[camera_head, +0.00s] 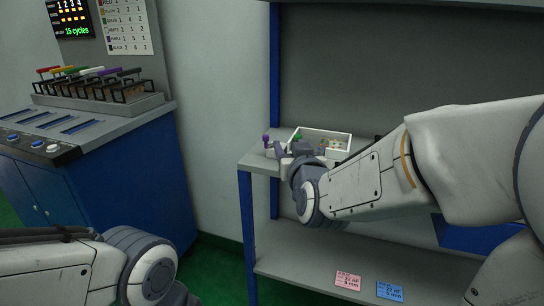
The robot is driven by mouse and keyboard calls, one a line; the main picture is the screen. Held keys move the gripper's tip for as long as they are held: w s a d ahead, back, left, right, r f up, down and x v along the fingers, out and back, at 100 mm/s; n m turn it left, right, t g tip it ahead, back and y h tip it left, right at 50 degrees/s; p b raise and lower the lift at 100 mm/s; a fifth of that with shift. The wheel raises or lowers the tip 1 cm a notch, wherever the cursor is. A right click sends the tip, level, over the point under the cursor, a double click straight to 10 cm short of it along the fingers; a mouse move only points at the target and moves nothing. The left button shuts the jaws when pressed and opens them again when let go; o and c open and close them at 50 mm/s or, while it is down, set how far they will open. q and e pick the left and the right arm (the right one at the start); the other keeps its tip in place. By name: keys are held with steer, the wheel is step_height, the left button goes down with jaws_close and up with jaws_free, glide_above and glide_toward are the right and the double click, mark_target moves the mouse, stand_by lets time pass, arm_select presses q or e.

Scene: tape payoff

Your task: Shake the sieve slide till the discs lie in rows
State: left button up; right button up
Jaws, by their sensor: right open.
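A white open box (345,136) stands on the upper shelf; small pale and coloured bits show inside it, too small to tell whether they are discs or lie in rows. A purple knob (266,138) stands at the box's left, and a green piece (298,136) shows at its left end. I cannot tell which part is the sieve slide. My right gripper (282,150) is open at the box's front left corner; its wrist hides part of the box, and whether it touches anything is unclear. My left arm shows at the lower left, its gripper out of view.
The grey shelf (256,161) has blue posts; its lower board holds a pink card (348,280) and a blue card (390,291). A blue cabinet (130,185) at left carries a rack (95,103) with several colour-handled tools. A screen (72,18) reads 15 cycles.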

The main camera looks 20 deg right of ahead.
mark_target(299, 137)
steer(key=w+d+p, duration=0.1)
steer(key=p, duration=0.2)
steer(key=w+d+h+p, duration=0.1)
steer(key=w+p, duration=0.1)
steer(key=p, duration=0.1)
steer(key=w+d+h+p, duration=0.1)
steer(key=w+d+p, duration=0.1)
steer(key=p, duration=0.1)
steer(key=shift+w+f+m+t, duration=0.1)
steer(key=shift+f+m+t, duration=0.1)
steer(key=shift+m+t, duration=0.2)
steer(key=x, duration=0.4)
steer(key=shift+f+b, duration=0.3)
arm_select(q)
step_height(299, 137, up, 7)
arm_select(e)
steer(key=shift+w+d, duration=0.15)
steer(key=shift+w, duration=0.5)
arm_select(q)
steer(key=shift+f, duration=0.1)
arm_select(e)
jaws_close()
